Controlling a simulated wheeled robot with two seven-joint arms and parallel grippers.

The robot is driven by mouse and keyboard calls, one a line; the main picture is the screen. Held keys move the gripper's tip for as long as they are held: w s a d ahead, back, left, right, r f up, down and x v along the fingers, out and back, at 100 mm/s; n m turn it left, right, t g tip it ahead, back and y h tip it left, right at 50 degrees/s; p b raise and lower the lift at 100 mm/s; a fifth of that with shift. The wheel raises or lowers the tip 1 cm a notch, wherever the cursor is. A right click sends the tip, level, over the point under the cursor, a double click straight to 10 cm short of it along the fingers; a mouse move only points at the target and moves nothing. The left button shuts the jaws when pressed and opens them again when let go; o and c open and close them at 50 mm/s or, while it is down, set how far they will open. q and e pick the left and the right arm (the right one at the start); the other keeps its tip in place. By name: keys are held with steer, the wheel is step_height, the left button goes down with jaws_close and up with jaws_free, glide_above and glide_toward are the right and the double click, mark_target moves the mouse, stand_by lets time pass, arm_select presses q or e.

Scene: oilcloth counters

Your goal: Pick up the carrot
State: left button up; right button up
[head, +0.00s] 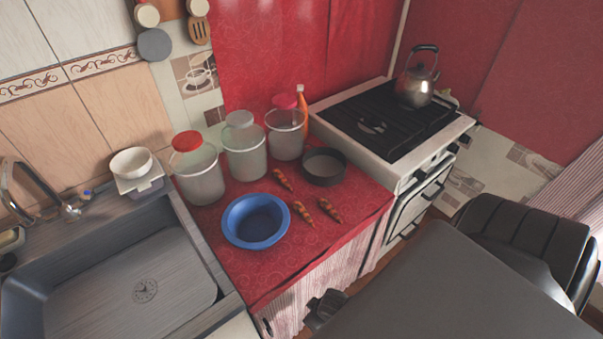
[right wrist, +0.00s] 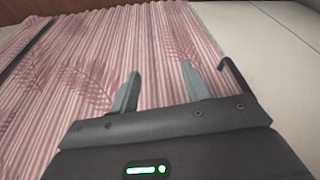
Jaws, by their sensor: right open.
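Three small orange-brown carrots lie on the red oilcloth counter in the head view. One carrot (head: 283,179) is farther back, by the jars. A second carrot (head: 303,213) is just right of the blue bowl, and a third carrot (head: 330,210) is to its right. My right gripper (right wrist: 160,77) is open and empty in the right wrist view, its fingers toward a striped pink curtain. In the head view a dark part of it appears low in front of the counter, below and apart from the carrots. My left gripper is not in view.
A blue bowl (head: 256,240) and a dark round pan (head: 324,168) flank the carrots. Several lidded jars (head: 200,178) and an orange bottle (head: 302,100) stand behind. A stove (head: 390,155) with a kettle (head: 417,86) is at right, a sink (head: 130,285) at left. The counter's front right is clear.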

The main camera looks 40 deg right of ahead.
steer(key=w+a+r+t+p, duration=0.1)
steer(key=w+r+p, duration=0.2)
steer(key=r, duration=0.9)
steer(key=w+r+t+p, duration=0.1)
steer(key=w+r+p, duration=0.1)
steer(key=r, duration=0.9)
steer(key=w+a+r+t+p, duration=0.1)
steer(key=w+r+p, duration=0.2)
steer(key=r, duration=0.9)
steer(key=w+d+f, duration=0.1)
steer(key=w, duration=0.1)
steer(key=w+d, duration=0.1)
steer(key=w, duration=0.1)
steer(key=w+d+f+b, duration=0.1)
steer(key=w+d, duration=0.1)
steer(key=shift+d+f, duration=0.1)
steer(key=shift+f, duration=0.25)
steer(key=m+g+h, duration=0.1)
steer(key=m+g, duration=0.1)
steer(key=m, duration=0.1)
glide_toward(305, 213)
steer(key=b+x, duration=0.2)
steer(key=shift+w+d+f, duration=0.1)
steer(key=shift+w+f, duration=0.1)
steer(key=shift+f, duration=0.1)
steer(key=shift+b+x, duration=0.4)
steer(key=shift+x, duration=2.5)
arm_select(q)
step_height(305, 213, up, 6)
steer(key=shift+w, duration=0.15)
